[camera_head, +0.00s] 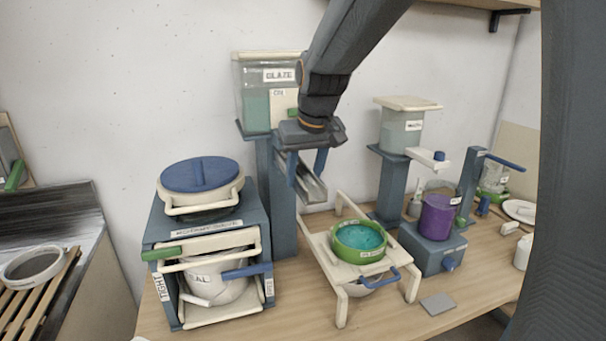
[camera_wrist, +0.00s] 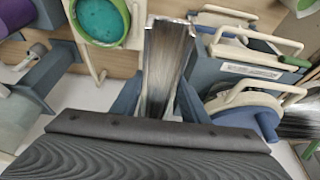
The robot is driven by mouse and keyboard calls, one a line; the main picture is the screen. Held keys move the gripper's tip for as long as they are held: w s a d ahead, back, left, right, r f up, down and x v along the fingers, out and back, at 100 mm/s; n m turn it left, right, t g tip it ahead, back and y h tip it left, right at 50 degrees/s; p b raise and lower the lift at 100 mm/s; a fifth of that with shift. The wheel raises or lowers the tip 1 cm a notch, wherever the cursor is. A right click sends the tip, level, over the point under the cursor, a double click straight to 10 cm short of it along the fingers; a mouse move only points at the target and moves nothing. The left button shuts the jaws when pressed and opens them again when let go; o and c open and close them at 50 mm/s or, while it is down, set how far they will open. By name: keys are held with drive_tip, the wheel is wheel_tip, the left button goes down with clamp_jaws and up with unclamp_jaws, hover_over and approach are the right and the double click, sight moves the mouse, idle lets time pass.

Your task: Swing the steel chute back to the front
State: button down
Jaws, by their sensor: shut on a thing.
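The steel chute (camera_head: 308,183) is a shiny open trough below the glaze tank (camera_head: 268,92) on the blue-grey post. It slopes down toward the front right, its lower end near the green-rimmed bowl on the cream stand. My gripper (camera_head: 306,165) is at the chute's upper part, with blue fingers on either side. In the wrist view the chute (camera_wrist: 168,70) runs away between my gripper's two fingers (camera_wrist: 160,100), which are shut on it. The chute's upper end is hidden behind my gripper.
The green-rimmed bowl (camera_head: 360,238) of teal glaze sits on the cream stand (camera_head: 328,262). A blue cabinet with a lidded pot (camera_head: 200,180) stands left. A purple container (camera_head: 437,217) and a second tank (camera_head: 402,128) stand right. A grey tile (camera_head: 438,303) lies at the front.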

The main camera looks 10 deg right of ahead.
drive_tip(key=c, duration=1)
unclamp_jaws()
drive_tip(key=shift+c, duration=0.2)
drive_tip(key=shift+r, duration=0.15)
drive_tip(key=b+v, duration=0.2)
drive_tip(key=v, duration=0.5)
drive_tip(key=shift+s+r, duration=0.2)
drive_tip(key=shift+r, duration=0.05)
drive_tip(key=shift+a, duration=0.1)
